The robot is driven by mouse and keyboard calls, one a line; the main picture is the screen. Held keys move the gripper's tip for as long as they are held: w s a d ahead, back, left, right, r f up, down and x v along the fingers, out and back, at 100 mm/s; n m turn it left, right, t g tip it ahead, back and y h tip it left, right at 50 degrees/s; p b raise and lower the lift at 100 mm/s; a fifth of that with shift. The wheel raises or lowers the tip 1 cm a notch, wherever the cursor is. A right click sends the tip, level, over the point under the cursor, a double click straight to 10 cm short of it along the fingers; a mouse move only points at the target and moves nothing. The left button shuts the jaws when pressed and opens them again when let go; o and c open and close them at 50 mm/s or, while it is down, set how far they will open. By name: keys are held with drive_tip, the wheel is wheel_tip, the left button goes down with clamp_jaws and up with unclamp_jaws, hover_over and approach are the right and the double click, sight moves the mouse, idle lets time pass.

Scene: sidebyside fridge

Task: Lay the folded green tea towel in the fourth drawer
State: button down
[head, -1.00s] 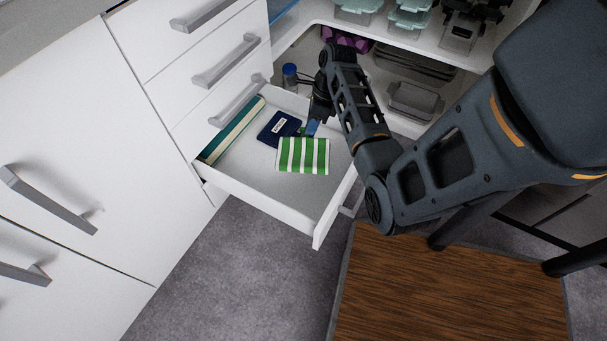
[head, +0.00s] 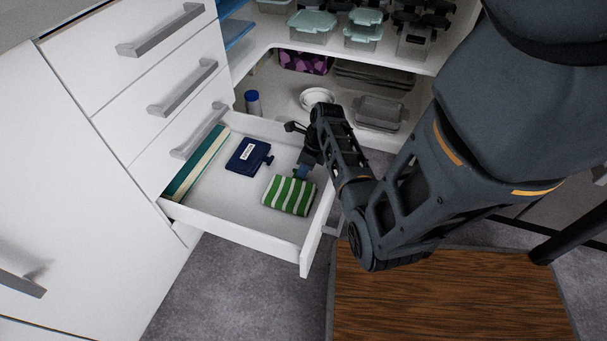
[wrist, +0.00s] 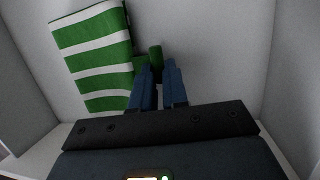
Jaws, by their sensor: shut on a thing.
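The folded green-and-white striped tea towel (head: 289,196) is inside the open drawer (head: 235,228), near its front right corner. The drawer is the lowest visible in its stack, below three shut fronts. My gripper (head: 302,174) reaches down into the drawer at the towel's far edge. In the wrist view, the blue fingers (wrist: 158,78) are shut on a green part of the towel (wrist: 95,58), whose striped body spreads to the left. I cannot tell whether the whole towel rests on the drawer floor.
A dark blue labelled item (head: 248,156) and a long teal-and-cream item (head: 196,162) lie in the drawer. An open cupboard behind holds containers (head: 378,112), a white bowl (head: 316,97) and a blue-capped jar (head: 253,102). A wooden-topped surface (head: 440,300) is at the lower right.

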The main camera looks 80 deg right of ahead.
drive_tip(key=shift+f, duration=0.5)
drive_tip(key=c, duration=1.1)
unclamp_jaws()
drive_tip(key=shift+c, duration=0.2)
